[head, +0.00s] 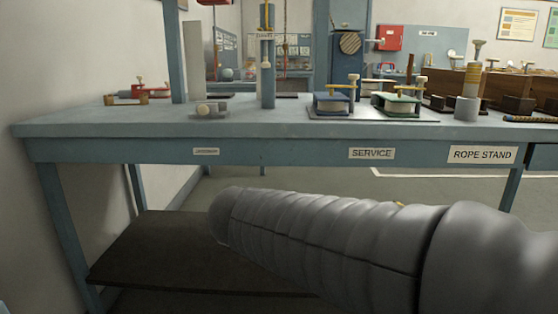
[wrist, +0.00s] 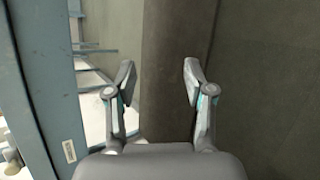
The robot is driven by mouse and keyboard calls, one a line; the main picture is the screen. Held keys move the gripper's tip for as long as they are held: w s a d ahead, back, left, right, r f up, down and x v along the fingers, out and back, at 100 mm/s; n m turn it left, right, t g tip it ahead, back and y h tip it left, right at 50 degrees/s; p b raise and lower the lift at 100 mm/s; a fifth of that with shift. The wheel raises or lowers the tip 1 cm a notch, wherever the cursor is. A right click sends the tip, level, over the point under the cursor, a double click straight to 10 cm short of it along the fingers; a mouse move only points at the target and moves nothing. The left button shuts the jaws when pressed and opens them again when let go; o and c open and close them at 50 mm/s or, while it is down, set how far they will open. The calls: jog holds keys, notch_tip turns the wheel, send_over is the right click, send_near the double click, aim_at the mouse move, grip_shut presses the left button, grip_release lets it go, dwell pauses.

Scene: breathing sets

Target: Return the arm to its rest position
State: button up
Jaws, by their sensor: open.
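My gripper (wrist: 158,80) shows in the wrist view with its two fingers spread apart and nothing between them. Behind the fingers is a dark brown-grey flat surface. In the head view my grey, sleeved arm reaches from the lower right toward the left, below the level of the tabletop. The gripper itself is not visible in the head view. The blue-grey workbench (head: 120,130) stands behind the arm, with labels on its front edge reading SERVICE (head: 371,154) and ROPE STAND (head: 482,155).
On the bench are a blue clamped block (head: 333,103), a green clamped block (head: 398,104), a grey cylinder (head: 466,108) and a small fitting (head: 209,110). A dark lower shelf (head: 150,255) lies under the bench. A wall (head: 50,60) closes the left side.

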jog(key=s+d+f+m+g+y+p, duration=0.1)
jog(key=s+d+f+m+g+y, duration=0.2)
jog(key=s+m, duration=0.45)
jog(key=s+d+f+m+g+y+p, duration=0.2)
jog(key=s+d+f+m+g, duration=0.25)
jog(key=s, duration=0.45)
jog(key=s+d+r+m+t+p, duration=0.1)
jog(key=s+d+r+m+t, duration=0.1)
jog(key=s+d+m+t, duration=0.1)
jog(key=shift+s+d+m+p, duration=0.3)
jog(key=shift+s+d+m, duration=0.4)
jog(key=shift+d+m, duration=0.45)
